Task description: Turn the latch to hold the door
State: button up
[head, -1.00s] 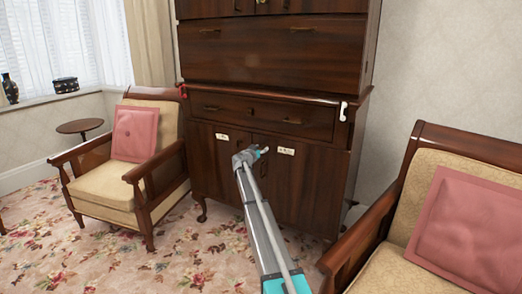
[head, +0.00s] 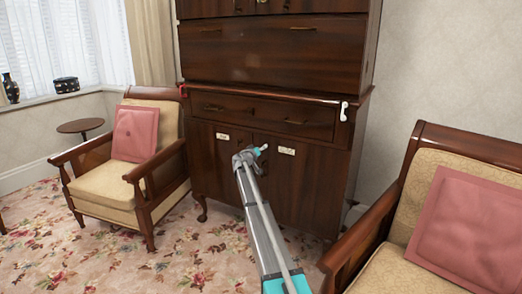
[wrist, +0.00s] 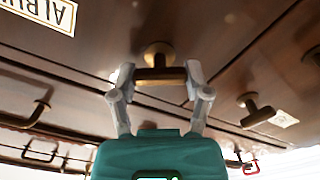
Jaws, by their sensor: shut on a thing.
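The dark wooden cabinet has a left door (head: 212,172) and a right door (head: 300,195) below its drawer. In the wrist view a brass-based latch with a dark crossbar (wrist: 160,74) stands out from the wood. My gripper (wrist: 160,82) is shut on this latch, with one finger at each end of the crossbar. In the head view my gripper (head: 256,155) is at the front of the doors, near their meeting line, and hides the latch. A second similar knob (wrist: 258,111) shows to the right in the wrist view, clear of the fingers.
White labels are on the left door (head: 222,137) and right door (head: 286,151). A drawer (head: 265,115) with handles is above. A white hook-like piece (head: 344,110) hangs at the cabinet's right edge. Armchairs stand left (head: 105,185) and close right (head: 400,275).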

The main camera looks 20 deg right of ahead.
jog(key=n, duration=0.5)
jog(key=shift+f+n, duration=0.1)
jog(key=shift+n, duration=0.2)
jog(key=n, duration=0.5)
jog(key=shift+w+f+n, duration=0.1)
jog(key=shift+n, duration=0.3)
jog(key=o, duration=1.2)
jog(key=shift+c, duration=0.2)
jog(key=v, duration=1.2)
